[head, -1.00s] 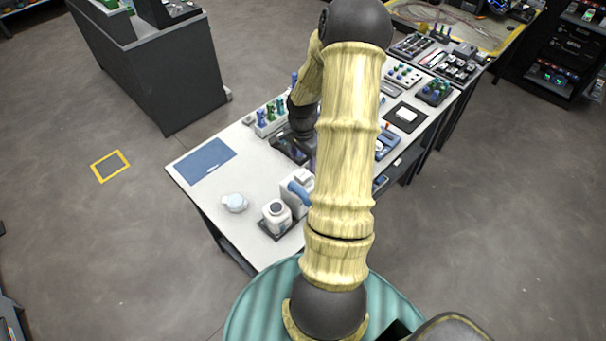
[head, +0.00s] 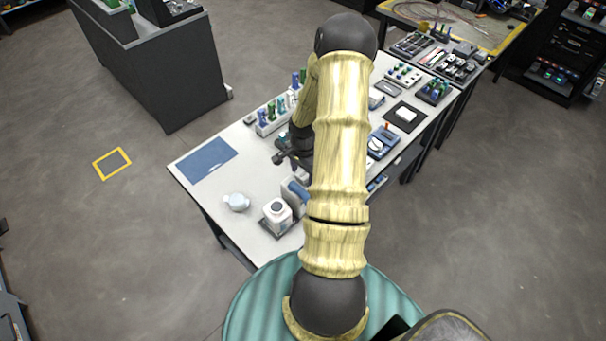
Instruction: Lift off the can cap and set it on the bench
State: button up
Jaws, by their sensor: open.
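A white can (head: 277,216) stands upright near the front left of the bench (head: 262,188), on a small dark base. Its round top with a dark ring (head: 277,205) faces up, and I take this as the cap; it appears seated on the can. My gripper (head: 283,159) is dark and open, above the bench and up the picture from the can. It is apart from the can, and nothing shows between its fingers. The forearm partly hides the wrist area.
A pale, rounded object (head: 236,202) lies left of the can. A grey and blue device (head: 296,192) stands close on its right. A blue mat (head: 207,160) covers the far left corner. A rack of bottles (head: 272,117) stands behind.

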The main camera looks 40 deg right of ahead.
aim_at(303, 174)
dwell(0.5)
jog(key=c, duration=1)
jog(key=shift+r, duration=0.15)
notch_tip(303, 174, up, 10)
jog(key=shift+f+b, duration=0.1)
jog(key=shift+b, duration=0.9)
